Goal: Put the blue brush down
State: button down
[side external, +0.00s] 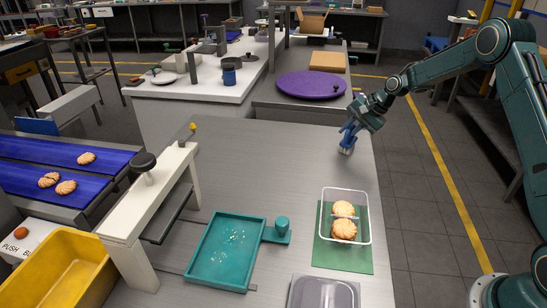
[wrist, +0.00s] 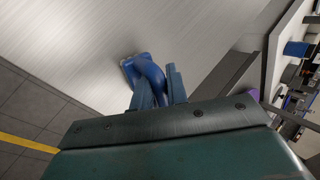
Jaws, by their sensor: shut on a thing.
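My gripper (side external: 352,128) is over the far right part of the grey metal table (side external: 275,150). It is shut on the blue brush (side external: 347,143). The brush is below the fingers, with its pale lower end at or just above the table top; I cannot tell if it touches. In the wrist view the blue brush (wrist: 148,72) shows between the fingers of my gripper (wrist: 158,90), against the bare metal table. Part of the brush is hidden by the fingers.
A clear container (side external: 326,230) with two biscuits stands on a green mat (side external: 340,258). A teal tray (side external: 205,262) with crumbs lies left of it. A purple round plate (side external: 312,84) is on the surface behind. The table around the brush is clear.

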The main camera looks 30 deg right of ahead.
jog(key=shift+f, duration=0.2)
jog(key=c, duration=1.4)
grip_release()
jog(key=v, duration=1.2)
jog(key=shift+r, duration=0.1)
